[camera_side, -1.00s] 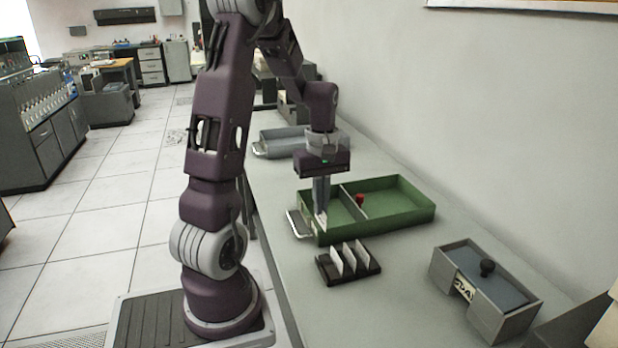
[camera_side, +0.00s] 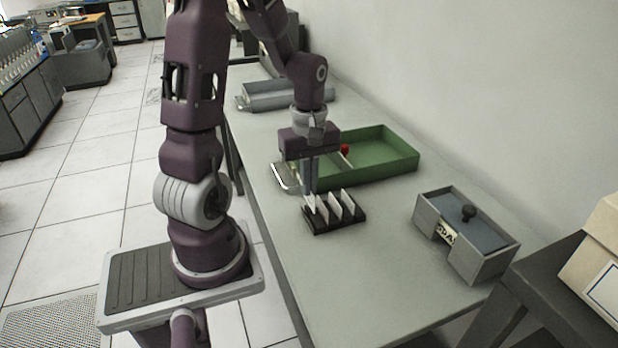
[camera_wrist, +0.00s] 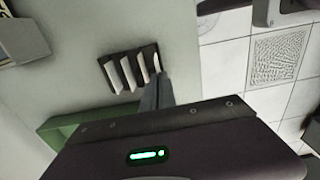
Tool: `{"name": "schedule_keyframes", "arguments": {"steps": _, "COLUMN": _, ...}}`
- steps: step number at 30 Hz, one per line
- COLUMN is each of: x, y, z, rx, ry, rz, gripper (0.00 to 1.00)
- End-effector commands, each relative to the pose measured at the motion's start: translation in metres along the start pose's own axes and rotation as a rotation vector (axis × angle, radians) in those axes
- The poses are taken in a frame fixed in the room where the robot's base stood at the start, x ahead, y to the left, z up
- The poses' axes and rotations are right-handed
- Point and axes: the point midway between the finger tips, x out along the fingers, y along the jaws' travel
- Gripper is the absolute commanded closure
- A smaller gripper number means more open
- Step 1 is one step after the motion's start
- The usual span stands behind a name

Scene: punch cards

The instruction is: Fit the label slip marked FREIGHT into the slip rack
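The dark slip rack (camera_side: 338,225) stands on the bench in front of the green tray, with three white slips upright in it. It also shows in the wrist view (camera_wrist: 119,91). My gripper (camera_side: 311,192) points down at the rack's left end. It appears shut on a white label slip (camera_side: 311,204), which is upright at the leftmost place in the rack, beside the other slips. In the wrist view this slip (camera_wrist: 156,62) shows just past my fingertips (camera_wrist: 158,78). I cannot read its marking or tell whether its lower edge is in a slot.
The green tray (camera_side: 395,165) with a divider and a red item (camera_side: 344,149) lies right behind my gripper. A grey tray (camera_side: 285,97) is farther back. The bench front is clear.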

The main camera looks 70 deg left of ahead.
Motion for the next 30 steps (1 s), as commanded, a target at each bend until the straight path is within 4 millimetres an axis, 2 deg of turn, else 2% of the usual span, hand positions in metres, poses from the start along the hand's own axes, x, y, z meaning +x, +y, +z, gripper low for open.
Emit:
{"name": "schedule_keyframes", "arguments": {"steps": 13, "x": 0.026, "y": 0.000, "z": 0.000, "rx": 0.000, "ry": -0.001, "rz": -0.001, "gripper": 1.00}}
{"name": "schedule_keyframes", "arguments": {"steps": 30, "x": 0.029, "y": 0.000, "z": 0.000, "rx": 0.000, "ry": 0.001, "rz": 0.000, "gripper": 1.00}}
